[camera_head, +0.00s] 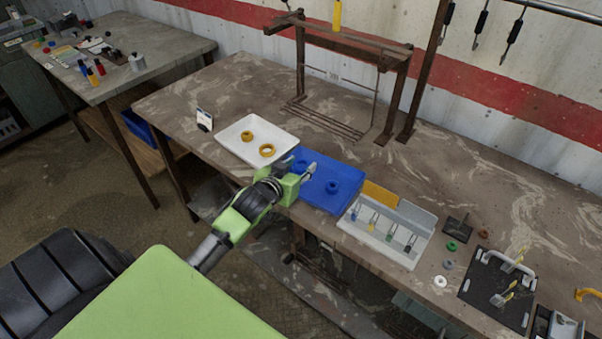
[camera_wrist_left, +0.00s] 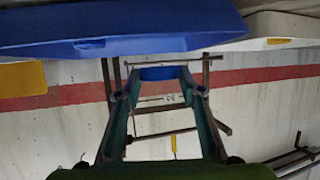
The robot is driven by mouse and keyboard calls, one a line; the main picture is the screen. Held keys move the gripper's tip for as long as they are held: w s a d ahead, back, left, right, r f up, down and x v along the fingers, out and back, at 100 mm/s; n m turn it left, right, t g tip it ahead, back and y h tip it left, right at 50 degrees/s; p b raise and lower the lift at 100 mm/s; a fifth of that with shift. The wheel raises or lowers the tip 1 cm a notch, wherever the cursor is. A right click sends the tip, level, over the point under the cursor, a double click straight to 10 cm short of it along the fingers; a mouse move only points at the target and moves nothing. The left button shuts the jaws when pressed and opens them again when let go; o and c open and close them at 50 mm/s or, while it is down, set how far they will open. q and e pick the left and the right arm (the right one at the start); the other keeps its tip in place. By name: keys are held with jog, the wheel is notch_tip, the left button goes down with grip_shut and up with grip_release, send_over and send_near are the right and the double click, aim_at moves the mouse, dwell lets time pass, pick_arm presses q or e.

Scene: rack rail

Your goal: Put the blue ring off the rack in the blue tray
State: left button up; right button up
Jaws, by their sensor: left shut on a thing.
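The blue tray (camera_head: 345,172) lies on the brown bench, right of the white tray; one blue ring (camera_head: 332,187) lies in it. My left gripper (camera_head: 308,169) is over the left part of the blue tray. Its fingers are closed on a second blue ring (camera_head: 299,166); in the left wrist view this ring (camera_wrist_left: 160,73) sits between the fingertips, and the blue tray (camera_wrist_left: 130,30) fills the top. The height of the held ring above the tray is hard to tell. The brown metal rack (camera_head: 400,85) stands at the back of the bench. My right gripper is out of view.
The white tray (camera_head: 232,141) holds two yellow rings. A grey holder (camera_head: 375,243) with several pegs stands right of the blue tray. Small rings and a black board (camera_head: 488,300) lie farther right. The bench between the trays and rack is clear.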

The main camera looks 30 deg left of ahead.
aim_at(297, 170)
pick_arm(q)
jog(key=shift+w+a+f, duration=0.3)
jog(key=shift+w+f, duration=0.3)
jog(key=shift+f, duration=0.2)
jog(key=shift+w+a+f, duration=0.15)
jog(key=shift+w+f, duration=0.2)
jog(key=shift+f, duration=0.1)
notch_tip(297, 170, down, 3)
jog(key=shift+s+r+p, duration=0.1)
jog(key=shift+p, duration=0.35)
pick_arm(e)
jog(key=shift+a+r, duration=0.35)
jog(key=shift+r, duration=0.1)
pick_arm(q)
jog(key=o, duration=1.1)
jog(key=shift+f, duration=0.2)
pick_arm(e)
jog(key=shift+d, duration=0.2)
